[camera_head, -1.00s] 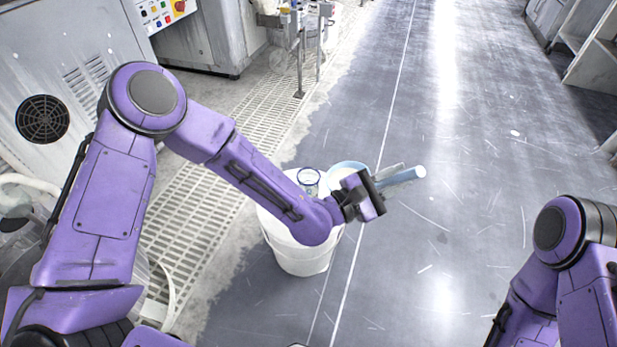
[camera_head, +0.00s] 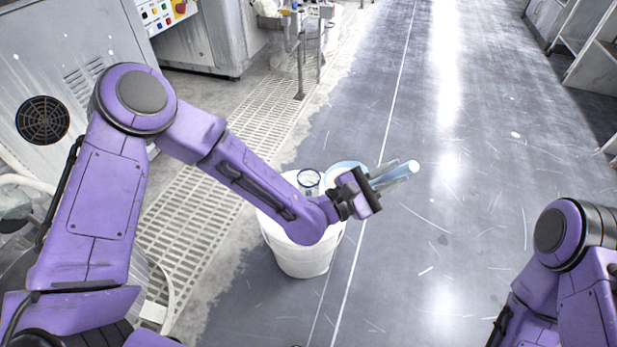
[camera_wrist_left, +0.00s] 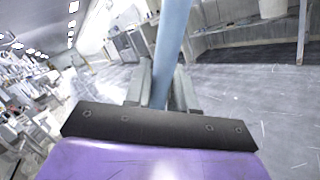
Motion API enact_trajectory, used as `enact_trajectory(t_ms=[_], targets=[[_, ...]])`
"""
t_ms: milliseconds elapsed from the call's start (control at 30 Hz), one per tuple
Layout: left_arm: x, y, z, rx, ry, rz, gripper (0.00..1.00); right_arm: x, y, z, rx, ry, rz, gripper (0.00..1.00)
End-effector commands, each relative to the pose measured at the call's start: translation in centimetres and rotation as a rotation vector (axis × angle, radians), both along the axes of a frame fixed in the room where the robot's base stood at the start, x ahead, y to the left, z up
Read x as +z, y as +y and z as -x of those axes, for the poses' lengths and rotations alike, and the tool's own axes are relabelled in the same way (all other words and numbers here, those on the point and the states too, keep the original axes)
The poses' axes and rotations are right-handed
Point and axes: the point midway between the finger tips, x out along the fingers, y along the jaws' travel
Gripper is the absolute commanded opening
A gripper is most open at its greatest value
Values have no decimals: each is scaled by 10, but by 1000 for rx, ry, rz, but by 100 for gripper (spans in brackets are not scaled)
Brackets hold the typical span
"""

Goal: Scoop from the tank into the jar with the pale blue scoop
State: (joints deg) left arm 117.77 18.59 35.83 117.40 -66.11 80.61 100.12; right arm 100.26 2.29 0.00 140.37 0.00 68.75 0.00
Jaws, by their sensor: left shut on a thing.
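My left gripper (camera_head: 385,179) is shut on the handle of the pale blue scoop (camera_head: 402,171), above the right rim of a round white tub (camera_head: 302,262). The handle sticks out to the right. In the left wrist view the blue handle (camera_wrist_left: 172,40) runs up between the fingers (camera_wrist_left: 165,88). The scoop's rounded blue-rimmed end (camera_head: 345,167) shows left of the gripper, partly hidden by it. A small clear jar (camera_head: 309,181) with a dark blue rim is at the tub's top. My forearm hides much of the tub, and I cannot tell its contents.
My right arm (camera_head: 565,255) is at the lower right, its gripper out of view. A floor grating (camera_head: 205,200) and grey machine cabinets (camera_head: 60,60) lie on the left. The grey floor (camera_head: 460,240) right of the tub is clear. Shelves (camera_head: 595,50) stand far right.

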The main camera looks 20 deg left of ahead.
Motion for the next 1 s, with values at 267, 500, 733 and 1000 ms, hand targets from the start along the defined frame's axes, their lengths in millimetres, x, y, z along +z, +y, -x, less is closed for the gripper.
enact_trajectory(t_ms=[267,500,733,1000], targets=[[4,3,0,0,-2,18,0,-1,0,0,0,0,0,43],[6,7,0,0,-1,33,0,-2,0,0,0,0,0,43],[8,10,0,-1,-1,47,0,-3,0,0,0,0,0,43],[11,13,0,-1,0,63,0,-4,0,0,0,0,0,43]])
